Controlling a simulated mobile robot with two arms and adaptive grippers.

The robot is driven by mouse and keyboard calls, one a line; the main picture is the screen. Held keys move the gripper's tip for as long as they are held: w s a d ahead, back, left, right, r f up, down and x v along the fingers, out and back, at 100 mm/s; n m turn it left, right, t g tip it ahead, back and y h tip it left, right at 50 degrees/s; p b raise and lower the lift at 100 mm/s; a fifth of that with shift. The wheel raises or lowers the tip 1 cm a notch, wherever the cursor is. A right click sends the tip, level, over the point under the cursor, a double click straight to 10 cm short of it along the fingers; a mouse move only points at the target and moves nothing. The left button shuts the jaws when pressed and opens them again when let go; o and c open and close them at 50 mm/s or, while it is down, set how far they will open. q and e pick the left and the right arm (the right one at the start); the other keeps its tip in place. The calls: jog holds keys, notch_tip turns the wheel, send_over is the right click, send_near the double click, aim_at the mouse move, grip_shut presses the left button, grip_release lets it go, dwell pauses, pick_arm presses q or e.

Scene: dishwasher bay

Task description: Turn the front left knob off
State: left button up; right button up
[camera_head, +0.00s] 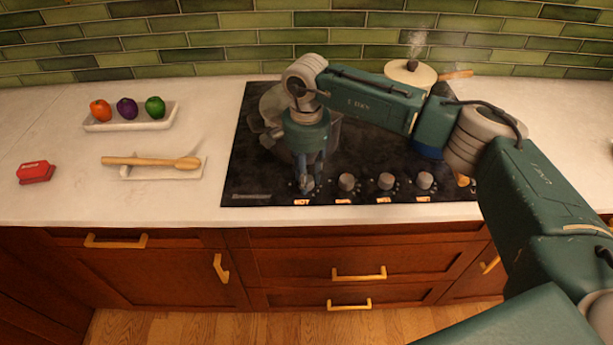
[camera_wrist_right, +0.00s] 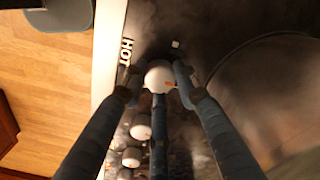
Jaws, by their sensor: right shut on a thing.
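The front left knob (camera_wrist_right: 159,77) is a pale round knob with a small orange mark, at the left end of the knob row on the black cooktop (camera_head: 240,165). My right gripper (camera_head: 306,178) reaches down over it. In the right wrist view, the fingers of that gripper (camera_wrist_right: 158,88) are closed around the knob. A lit "HOT" label (camera_wrist_right: 127,52) is beside it and also shows in the head view (camera_head: 302,202). The gripper partly hides the knob in the head view. My left gripper is not in view.
More knobs (camera_head: 347,182) (camera_head: 386,181) (camera_head: 424,180) stand to the right. A pot (camera_head: 273,104) is partly hidden behind my right arm. A steaming pot (camera_head: 410,74) sits at the back. A vegetable tray (camera_head: 130,122), wooden spoon (camera_head: 150,162) and red object (camera_head: 36,172) lie left.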

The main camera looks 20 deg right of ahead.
jog(key=o, duration=1.1)
jog(key=shift+o, duration=0.2)
notch_tip(320, 180, up, 12)
